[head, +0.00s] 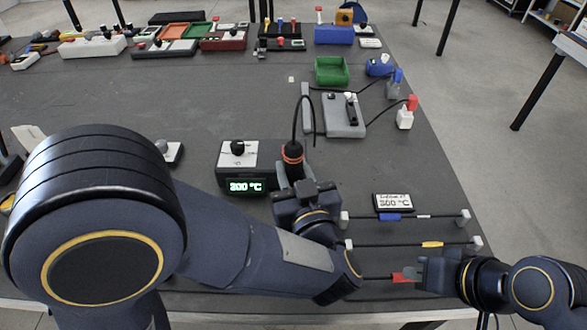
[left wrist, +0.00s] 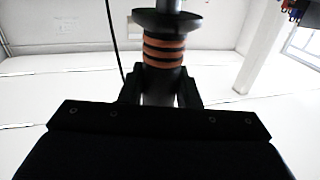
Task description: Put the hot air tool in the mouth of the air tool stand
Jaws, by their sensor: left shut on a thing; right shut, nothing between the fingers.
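The hot air tool (head: 292,152) is dark with orange rings, and a thin dark cable curves up from its top. My left gripper (head: 297,190) is shut on it and holds it roughly upright beside the station with the green 300 °C display (head: 245,186). In the left wrist view, the tool (left wrist: 163,50) rises from between the fingers of my left gripper (left wrist: 160,92). I cannot tell for certain which thing is the air tool stand; a grey piece (head: 281,172) shows just left of the tool, partly hidden. My right gripper (head: 420,272) is shut and empty, beside a red sleeve (head: 404,277).
Wires with coloured sleeves run between white posts (head: 464,217) at the right front, below a small display card (head: 393,202). A grey device (head: 343,115) and a green bin (head: 332,71) stand behind. Several tools line the back edge.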

